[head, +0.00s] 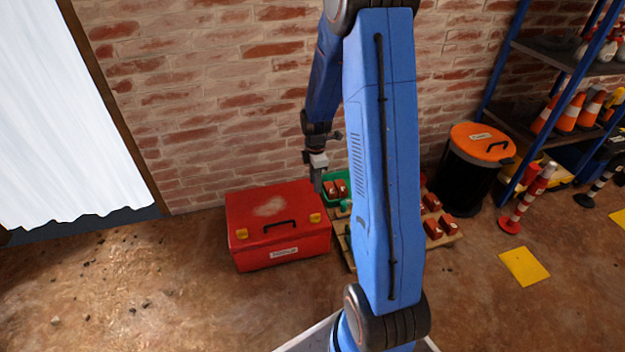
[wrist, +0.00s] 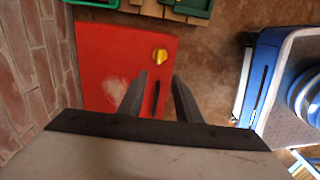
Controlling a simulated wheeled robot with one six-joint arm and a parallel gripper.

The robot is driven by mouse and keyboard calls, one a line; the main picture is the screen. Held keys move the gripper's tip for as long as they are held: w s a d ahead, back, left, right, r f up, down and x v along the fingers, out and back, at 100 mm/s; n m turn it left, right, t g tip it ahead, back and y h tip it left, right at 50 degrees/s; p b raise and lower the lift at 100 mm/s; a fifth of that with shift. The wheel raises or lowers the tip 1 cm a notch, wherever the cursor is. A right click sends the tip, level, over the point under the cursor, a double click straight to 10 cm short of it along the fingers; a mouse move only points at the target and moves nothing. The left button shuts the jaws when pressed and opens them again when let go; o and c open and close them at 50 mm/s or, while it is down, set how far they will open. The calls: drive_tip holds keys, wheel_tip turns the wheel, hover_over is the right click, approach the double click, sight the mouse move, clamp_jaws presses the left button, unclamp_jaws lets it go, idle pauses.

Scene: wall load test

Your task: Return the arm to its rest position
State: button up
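My blue arm rises through the middle of the head view and bends over at the top, with the forearm hanging down near the brick wall. My gripper (head: 317,186) points down above the back right part of a red toolbox (head: 262,255), apart from it as far as I can tell. In the wrist view the two fingers of my gripper (wrist: 159,77) stand apart with nothing between them. Beyond them the lid of the red toolbox (wrist: 105,60) shows, with a yellow latch and black handle.
A green bin (head: 329,199) with red bricks sits on a wooden pallet (head: 449,239), partly hidden by my arm. To the right are a black barrel with an orange lid (head: 482,144), a shelf with cones (head: 566,112) and a striped post (head: 526,198). Floor at left is mostly clear.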

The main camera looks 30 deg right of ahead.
drive_tip(key=s+a+r+m+t, duration=0.1)
drive_tip(key=s+a+r+m, duration=0.3)
drive_tip(key=r, duration=0.6)
drive_tip(key=s+a+r+m+t, duration=0.1)
drive_tip(key=s+a+r+m, duration=0.2)
drive_tip(key=s+a+r, duration=0.5)
drive_tip(key=s+a+r+m+t, duration=0.1)
drive_tip(key=s+r+m, duration=0.3)
drive_tip(key=s, duration=0.5)
drive_tip(key=s+a+r+m+t, duration=0.1)
drive_tip(key=s+a+r+m, duration=0.1)
drive_tip(key=s+r+m, duration=0.2)
drive_tip(key=s+r, duration=0.3)
drive_tip(key=s, duration=0.2)
drive_tip(key=shift+a+r+t, duration=0.25)
drive_tip(key=shift+a+t, duration=0.15)
